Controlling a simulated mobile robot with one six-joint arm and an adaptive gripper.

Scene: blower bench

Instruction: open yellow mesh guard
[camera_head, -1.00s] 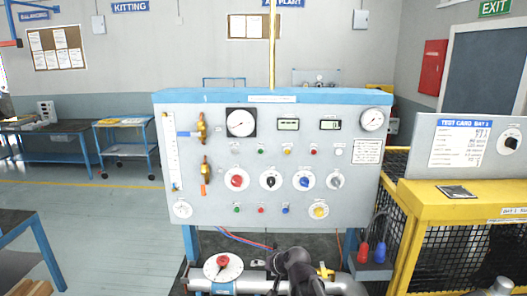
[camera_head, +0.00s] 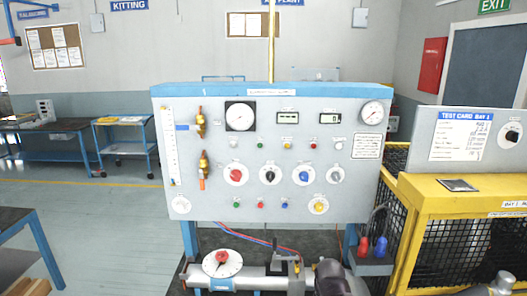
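The yellow mesh guard (camera_head: 420,205) stands at the right, a yellow frame with black mesh sides. Its front side faces me and its left side runs back beside the blue-topped test panel. I see no gap in the parts in view; its lower part is cut off by the picture edge. A dark rounded part of my arm (camera_head: 331,279) shows at the bottom middle, left of the guard and apart from it in the picture. My gripper fingers cannot be made out.
A test panel (camera_head: 225,130) with gauges and knobs fills the middle. A pipe with a red-knobbed dial (camera_head: 222,263) runs below it. Red and blue plugs (camera_head: 372,247) hang close left of the guard. A test card board (camera_head: 455,140) stands on the guard's top. Open floor lies left.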

